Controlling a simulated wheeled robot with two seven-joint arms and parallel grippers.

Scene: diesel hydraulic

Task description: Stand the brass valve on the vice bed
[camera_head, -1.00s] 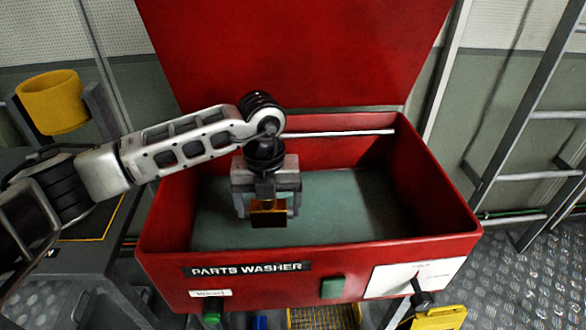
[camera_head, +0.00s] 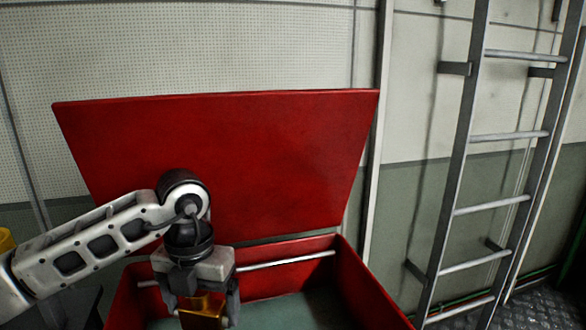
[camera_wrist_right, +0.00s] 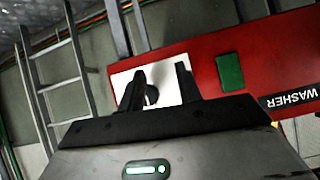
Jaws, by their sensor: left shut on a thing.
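My left gripper (camera_head: 207,308) is shut on the brass valve (camera_head: 203,306), a small golden block near the bottom of the head view. It hangs upright below the wrist, in front of the red parts washer's back wall and rail. The fingers hide part of the valve. My right gripper (camera_wrist_right: 160,82) shows two dark fingers apart, with nothing seen between them, in the right wrist view. They appear before the washer's front panel. I cannot make out the vice bed in these views.
The parts washer (camera_head: 365,290) has its red lid (camera_head: 270,150) raised and a light rail (camera_head: 290,262) along its back. A grey ladder (camera_head: 462,175) stands against the wall at the right. A yellow object (camera_head: 5,240) is cut off at the left edge.

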